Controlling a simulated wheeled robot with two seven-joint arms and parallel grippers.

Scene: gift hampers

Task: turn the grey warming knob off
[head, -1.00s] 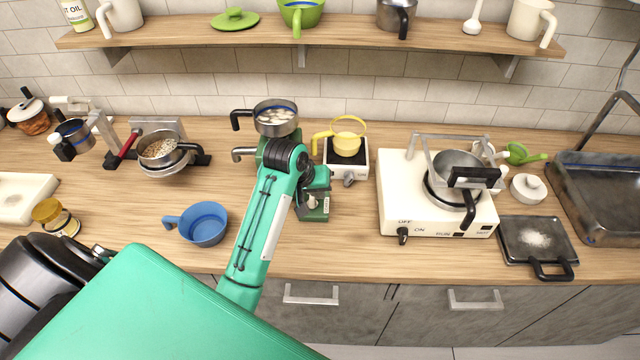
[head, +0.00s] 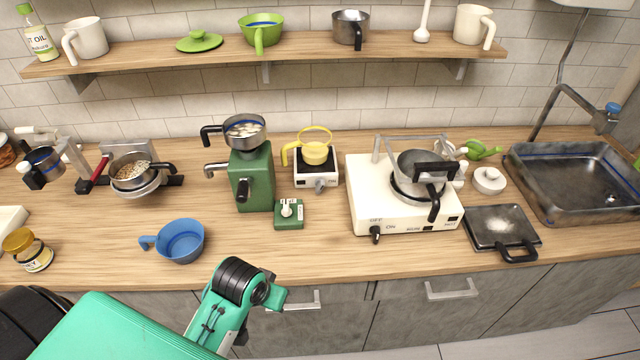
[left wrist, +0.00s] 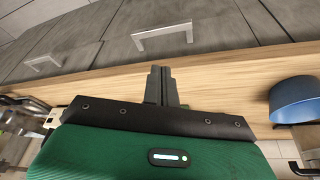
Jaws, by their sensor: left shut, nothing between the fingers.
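The small white warmer (head: 317,172) stands on the counter with a yellow teapot (head: 315,152) on its black plate. Its grey knob (head: 319,187) is on the front face; the knob's setting is too small to read. My left arm's green and black wrist is in front of the counter edge in the head view, well apart from the warmer and nearer to me. The left gripper (left wrist: 161,78) shows in the left wrist view, its fingers shut and empty, with drawers and the counter edge beyond. My right gripper is in neither view.
A blue pan (head: 181,240) is at the front left.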

